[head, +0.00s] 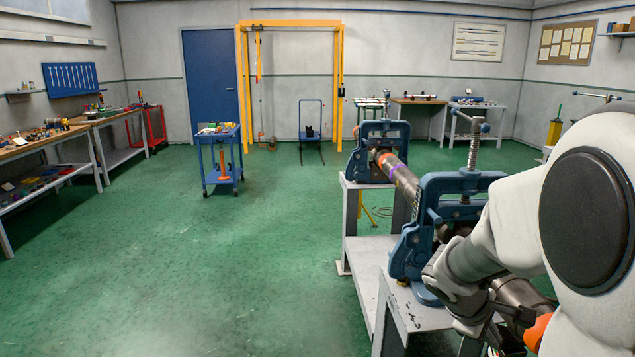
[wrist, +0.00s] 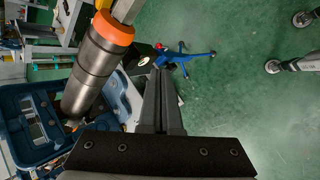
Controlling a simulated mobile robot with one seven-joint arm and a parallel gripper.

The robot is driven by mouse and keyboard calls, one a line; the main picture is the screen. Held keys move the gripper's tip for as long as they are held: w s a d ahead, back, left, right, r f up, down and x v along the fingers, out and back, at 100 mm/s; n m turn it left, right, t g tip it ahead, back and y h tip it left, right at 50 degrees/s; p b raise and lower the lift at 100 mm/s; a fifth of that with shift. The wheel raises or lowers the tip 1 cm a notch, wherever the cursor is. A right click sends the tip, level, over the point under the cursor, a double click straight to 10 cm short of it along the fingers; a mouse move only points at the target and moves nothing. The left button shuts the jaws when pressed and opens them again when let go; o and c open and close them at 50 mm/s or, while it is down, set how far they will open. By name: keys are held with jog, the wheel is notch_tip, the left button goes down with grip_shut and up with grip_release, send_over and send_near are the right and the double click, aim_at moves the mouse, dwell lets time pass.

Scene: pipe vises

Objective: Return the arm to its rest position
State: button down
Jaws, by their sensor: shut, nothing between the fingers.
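My gripper (wrist: 160,78) shows in the wrist view with its two dark fingers together and nothing between them. In the head view my white arm fills the right side, and the fingers cannot be made out clearly. A dark pipe (head: 398,176) runs through the blue near vise (head: 432,222) toward the blue far vise (head: 366,165). In the wrist view the pipe (wrist: 92,68) with its orange collar (wrist: 113,27) lies left of the fingers, apart from them in the picture. Part of a blue vise (wrist: 38,120) shows at lower left there.
The vises stand on grey stands (head: 372,258) close to my arm. Open green floor (head: 230,270) lies to the left. A blue cart (head: 220,160), a yellow frame (head: 290,24) and workbenches (head: 70,135) stand farther off.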

jog(key=s+a+r+m+t+y+p, duration=0.3)
jog(key=s+a+r+m+y+p, duration=0.2)
jog(key=s+a+r, duration=1.1)
jog(key=a+m+y, duration=0.1)
jog(key=m+y, duration=0.1)
jog(key=m, duration=0.1)
jog(key=shift+a+r, duration=0.2)
jog(key=shift+r, duration=0.15)
